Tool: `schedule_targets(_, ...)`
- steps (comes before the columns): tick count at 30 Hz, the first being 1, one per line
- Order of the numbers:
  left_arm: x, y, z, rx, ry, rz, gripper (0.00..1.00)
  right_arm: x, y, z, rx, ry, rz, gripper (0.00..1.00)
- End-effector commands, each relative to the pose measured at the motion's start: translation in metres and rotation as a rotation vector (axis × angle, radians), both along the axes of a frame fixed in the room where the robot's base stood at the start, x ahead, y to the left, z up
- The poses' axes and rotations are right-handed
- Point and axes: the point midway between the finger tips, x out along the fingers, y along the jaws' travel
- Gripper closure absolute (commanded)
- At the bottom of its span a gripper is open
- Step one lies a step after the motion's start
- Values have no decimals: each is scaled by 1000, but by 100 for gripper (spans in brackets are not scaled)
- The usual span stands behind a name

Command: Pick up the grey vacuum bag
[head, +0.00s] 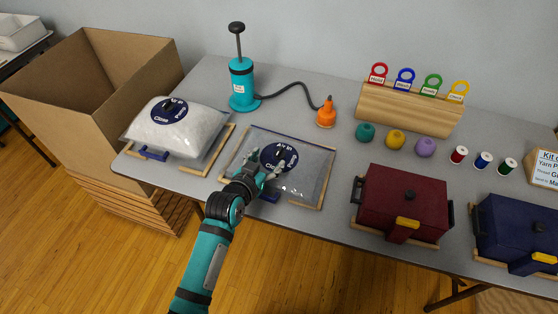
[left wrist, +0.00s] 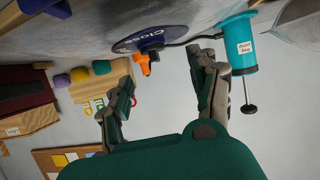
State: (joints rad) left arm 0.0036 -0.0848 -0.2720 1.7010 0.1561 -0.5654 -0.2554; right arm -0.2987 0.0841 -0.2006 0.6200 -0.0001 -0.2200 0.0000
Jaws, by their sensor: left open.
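The grey vacuum bag (head: 312,178) lies flat in a wooden frame at the middle of the table, with a round dark blue label and a black valve knob on top. My left gripper (head: 268,163) is open over the bag's near left part, fingers spread around the label area, hiding some of it. In the left wrist view the bag's dark blue label (left wrist: 150,38) shows beyond the open fingers (left wrist: 163,75). Nothing is between the fingers. I cannot tell whether they touch the bag. My right gripper is not in view.
A puffy white bag (head: 178,130) lies to the left, beside a large cardboard box (head: 70,105). A teal hand pump (head: 242,85) with a hose to an orange nozzle (head: 326,114) stands behind. A maroon box (head: 403,200) and a navy box (head: 515,230) are to the right.

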Motion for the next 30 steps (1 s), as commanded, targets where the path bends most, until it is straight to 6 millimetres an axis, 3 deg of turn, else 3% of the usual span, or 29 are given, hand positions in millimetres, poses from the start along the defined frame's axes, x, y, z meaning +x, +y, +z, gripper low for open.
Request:
schedule_targets(4,7,-4,-3,-1,-1,0,39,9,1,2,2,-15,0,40)
schedule_targets(15,44,-26,-19,0,0,1,39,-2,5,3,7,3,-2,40)
schedule_targets(23,46,-27,-20,-1,-1,1,39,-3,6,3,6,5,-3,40)
schedule_targets(30,46,-27,-20,0,0,1,69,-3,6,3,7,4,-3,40)
